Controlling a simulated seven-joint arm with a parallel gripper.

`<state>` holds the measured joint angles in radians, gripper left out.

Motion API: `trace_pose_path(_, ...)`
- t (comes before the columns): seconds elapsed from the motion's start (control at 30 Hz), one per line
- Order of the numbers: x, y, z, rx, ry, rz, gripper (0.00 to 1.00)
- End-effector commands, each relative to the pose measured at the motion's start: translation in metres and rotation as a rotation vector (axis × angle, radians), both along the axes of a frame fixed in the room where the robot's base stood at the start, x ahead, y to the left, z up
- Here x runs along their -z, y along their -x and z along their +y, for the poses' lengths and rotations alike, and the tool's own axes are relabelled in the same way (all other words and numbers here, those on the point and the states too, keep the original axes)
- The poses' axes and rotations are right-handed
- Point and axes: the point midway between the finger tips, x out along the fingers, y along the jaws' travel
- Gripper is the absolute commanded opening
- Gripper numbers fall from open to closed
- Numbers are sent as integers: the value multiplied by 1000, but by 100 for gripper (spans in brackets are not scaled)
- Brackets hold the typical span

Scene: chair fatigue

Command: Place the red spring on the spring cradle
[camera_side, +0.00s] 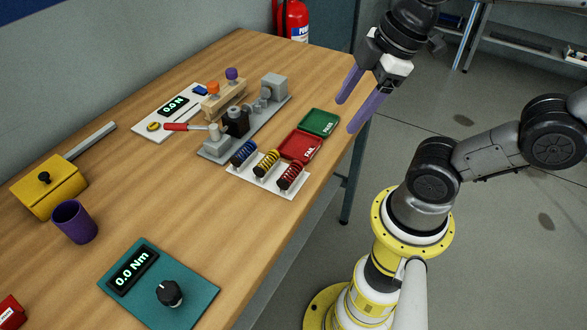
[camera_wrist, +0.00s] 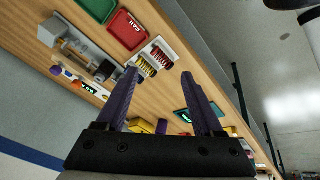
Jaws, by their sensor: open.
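The red spring (camera_side: 290,176) stands tilted at the right end of a white rack (camera_side: 243,177), beside a yellow spring (camera_side: 266,164) and a blue spring (camera_side: 243,153). The red spring also shows in the wrist view (camera_wrist: 161,57), beyond my fingertips. A grey test rig (camera_side: 215,150) with a black holder (camera_side: 236,122) stands behind the rack; I cannot tell for certain which part is the spring cradle. My gripper (camera_side: 349,114) has two purple fingers spread apart and empty, high above the table's right edge and clear of the springs. The wrist view shows its fingers (camera_wrist: 160,74) too.
A red FAIL tray (camera_side: 300,147) and a green tray (camera_side: 318,122) lie beside the rack. A red-handled lever (camera_side: 186,127) sticks out left of the rig. A purple cup (camera_side: 75,222) and a teal torque panel (camera_side: 190,285) stand nearer. Bare wood separates rack and panel.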

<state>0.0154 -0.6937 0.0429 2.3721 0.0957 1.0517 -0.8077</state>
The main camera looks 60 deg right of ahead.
Motion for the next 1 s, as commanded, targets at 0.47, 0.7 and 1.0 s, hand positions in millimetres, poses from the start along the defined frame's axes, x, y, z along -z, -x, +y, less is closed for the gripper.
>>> trace_pose_path(0.47,-2,-73,5,-876,-49,171,69)
trace_pose_path(0.7,24,-105,-16,-860,-172,232,69)
trace_pose_path(1.0,59,-100,-8,-843,-187,250,69)
